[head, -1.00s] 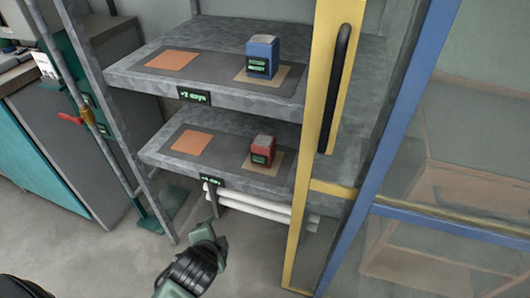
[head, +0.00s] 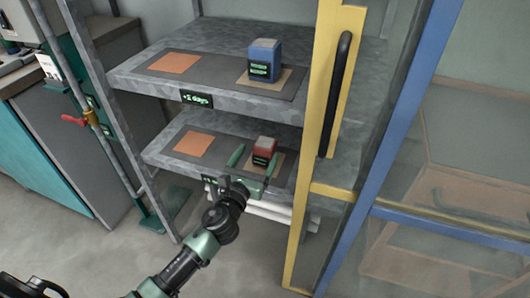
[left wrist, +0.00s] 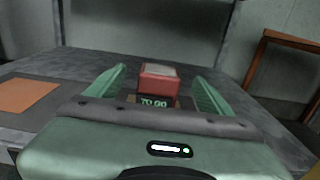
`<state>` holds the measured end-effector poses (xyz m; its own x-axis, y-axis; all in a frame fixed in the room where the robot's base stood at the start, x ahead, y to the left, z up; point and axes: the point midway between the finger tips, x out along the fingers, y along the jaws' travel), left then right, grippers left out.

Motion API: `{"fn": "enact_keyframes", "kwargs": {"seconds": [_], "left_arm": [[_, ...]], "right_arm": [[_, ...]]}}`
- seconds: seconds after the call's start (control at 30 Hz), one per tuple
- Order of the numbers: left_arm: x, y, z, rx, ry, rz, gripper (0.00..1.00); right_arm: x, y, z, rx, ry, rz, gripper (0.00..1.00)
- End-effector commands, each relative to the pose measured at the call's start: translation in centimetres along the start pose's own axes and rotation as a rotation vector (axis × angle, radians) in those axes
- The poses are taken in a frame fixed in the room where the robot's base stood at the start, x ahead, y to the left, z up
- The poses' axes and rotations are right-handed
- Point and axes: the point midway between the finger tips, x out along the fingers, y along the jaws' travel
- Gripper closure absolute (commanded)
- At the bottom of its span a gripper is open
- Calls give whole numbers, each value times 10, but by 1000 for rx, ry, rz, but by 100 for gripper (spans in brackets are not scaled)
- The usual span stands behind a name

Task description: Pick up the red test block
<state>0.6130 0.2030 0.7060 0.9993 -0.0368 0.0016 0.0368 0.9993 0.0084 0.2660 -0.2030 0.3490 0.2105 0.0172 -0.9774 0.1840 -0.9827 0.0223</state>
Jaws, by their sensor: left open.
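The red test block (head: 265,149) stands upright on a tan pad on the lower shelf. In the left wrist view the red block (left wrist: 158,82) sits ahead, between the lines of the two fingers, with a dark label reading "TO GO". My left gripper (head: 253,162) is open and level with the lower shelf, its green fingers pointing at the block. In the left wrist view the open left gripper (left wrist: 160,88) has a finger on each side of the block, with gaps. I cannot tell how far the fingertips reach along it. My right gripper is not in view.
A blue block (head: 264,62) stands on the upper shelf (head: 140,84) above. Orange pads (head: 193,144) lie left on both shelves. A yellow door frame with a black handle (head: 338,95) stands close right of the blocks. White rolls (head: 280,212) lie below the lower shelf.

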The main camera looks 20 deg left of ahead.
Motion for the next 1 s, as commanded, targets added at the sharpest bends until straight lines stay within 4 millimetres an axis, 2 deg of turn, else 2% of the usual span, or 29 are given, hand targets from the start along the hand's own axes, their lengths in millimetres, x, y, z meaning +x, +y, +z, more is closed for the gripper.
{"fn": "enact_keyframes", "kwargs": {"seconds": [0.17,0.43,0.57,0.77,1.0], "left_arm": [[21,0,-1,-5,-1,2,18],[60,-1,-4,-7,0,3,18],[66,-1,-3,-7,0,2,18],[66,-1,-3,-8,1,2,18],[66,-1,-3,-8,1,2,85]], "right_arm": [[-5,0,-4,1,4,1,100],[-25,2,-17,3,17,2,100],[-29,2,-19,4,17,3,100],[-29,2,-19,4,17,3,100],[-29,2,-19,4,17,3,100]]}}
